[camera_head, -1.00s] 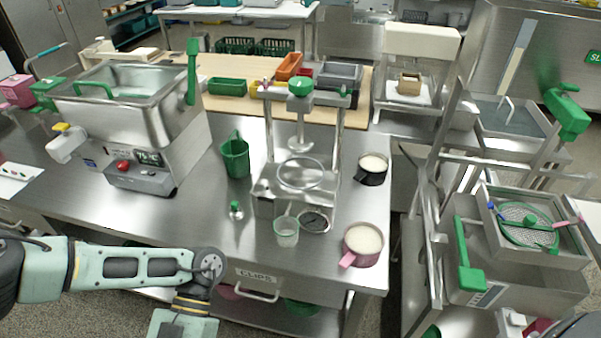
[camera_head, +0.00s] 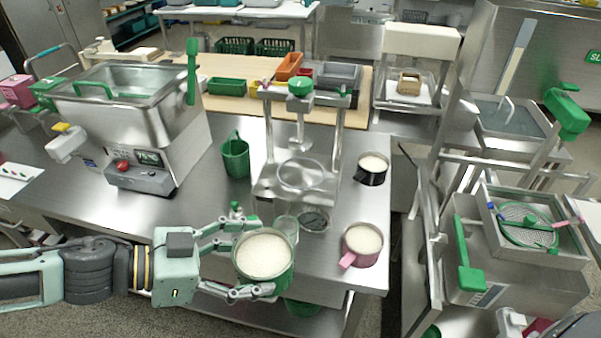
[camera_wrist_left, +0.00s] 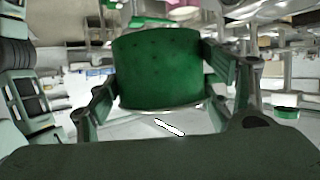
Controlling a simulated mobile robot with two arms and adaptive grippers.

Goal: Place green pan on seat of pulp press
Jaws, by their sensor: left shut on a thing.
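The green pan (camera_head: 264,258), filled with a pale grainy content, is held upright in my left gripper (camera_head: 258,258), in front of the steel table's front edge. The gripper's fingers close on it from both sides. In the left wrist view the pan's green wall (camera_wrist_left: 160,68) sits between the fingers. The pulp press (camera_head: 300,125), with a green knob on top, stands on the table behind and right of the pan. Its round seat (camera_head: 301,175) looks empty and is well apart from the pan. My right gripper does not show.
A clear beaker (camera_head: 285,230) and a dark round dish (camera_head: 314,220) stand between pan and press. A pink pan (camera_head: 362,245) and a black pan (camera_head: 373,169) are to the right. A green jug (camera_head: 235,158) and a large steel machine (camera_head: 140,125) are left.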

